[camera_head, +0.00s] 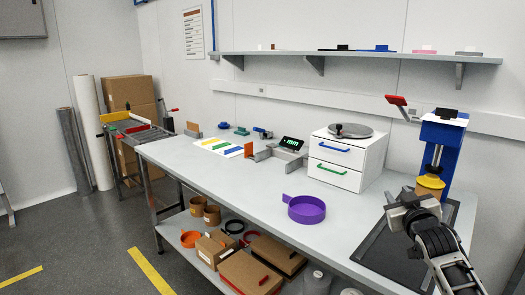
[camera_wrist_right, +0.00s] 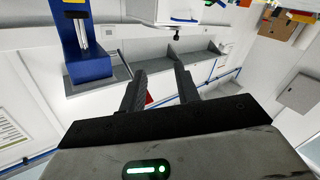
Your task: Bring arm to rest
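My right arm comes in at the lower right of the head view. Its gripper (camera_head: 408,197) is raised in front of the blue press, over the table's right end. In the right wrist view the two dark fingers (camera_wrist_right: 161,84) stand apart with a gap between them and nothing held. A small red thing shows behind the gap, apart from the fingers. My left arm and gripper are not in the head view.
The blue press (camera_head: 438,160) with a yellow part stands close behind the right gripper. A purple pan (camera_head: 306,209) and a white drawer unit (camera_head: 345,158) stand to its left on the grey table (camera_head: 245,190). A wall shelf (camera_head: 350,56) runs above.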

